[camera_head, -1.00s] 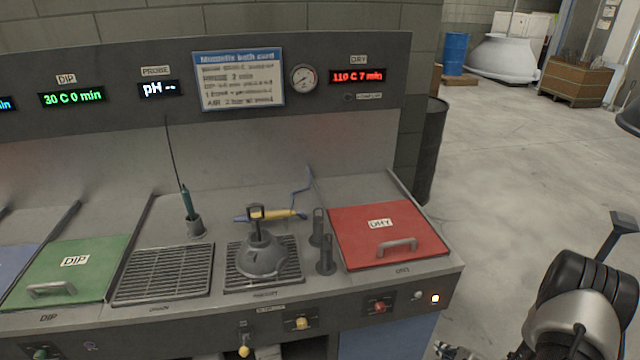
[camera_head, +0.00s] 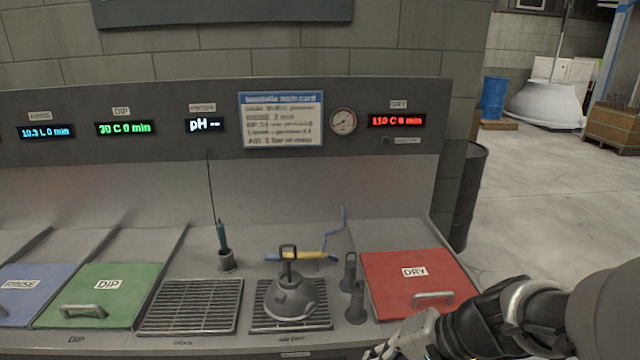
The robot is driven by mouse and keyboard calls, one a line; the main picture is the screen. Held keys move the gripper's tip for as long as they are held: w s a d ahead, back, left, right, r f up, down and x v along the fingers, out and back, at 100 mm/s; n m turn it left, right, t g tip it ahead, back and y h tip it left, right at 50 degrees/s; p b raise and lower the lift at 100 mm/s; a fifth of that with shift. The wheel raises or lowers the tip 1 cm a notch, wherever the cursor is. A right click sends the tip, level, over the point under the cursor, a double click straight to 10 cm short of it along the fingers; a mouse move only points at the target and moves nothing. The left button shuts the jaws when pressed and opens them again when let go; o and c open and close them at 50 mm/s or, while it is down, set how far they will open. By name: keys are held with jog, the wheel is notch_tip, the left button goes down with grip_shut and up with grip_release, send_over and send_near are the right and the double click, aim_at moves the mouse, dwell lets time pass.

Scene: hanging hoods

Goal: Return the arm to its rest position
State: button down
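My arm (camera_head: 515,310) reaches in from the lower right, lying low in front of the red DRY lid (camera_head: 395,272). My gripper (camera_head: 385,350) is at the bottom edge of the picture, partly cut off, in front of the bench. Its fingers are too small and cropped to tell whether they are open or shut. The grey hood (camera_head: 292,303) with a handle on top stands on the right-hand grate, to the left of my gripper and apart from it.
The bench holds a left grate (camera_head: 190,305), a green DIP lid (camera_head: 95,290), a blue lid (camera_head: 30,285), a probe in a holder (camera_head: 224,245), dark upright posts (camera_head: 350,275) and a yellow-blue tool (camera_head: 300,256). A dark barrel (camera_head: 466,200) stands right of the bench. Open floor lies further right.

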jog(key=s+d+r+n+h, duration=0.2)
jog(key=s+r+n+h, duration=0.1)
jog(key=s, duration=0.4)
jog(key=s+d+r+n+t+h, duration=0.1)
jog(key=s+d+r+n+h, duration=0.1)
jog(key=s, duration=0.5)
jog(key=shift+d+r+n+h, duration=0.4)
jog(key=shift+d+h, duration=0.15)
jog(key=shift+h, duration=0.55)
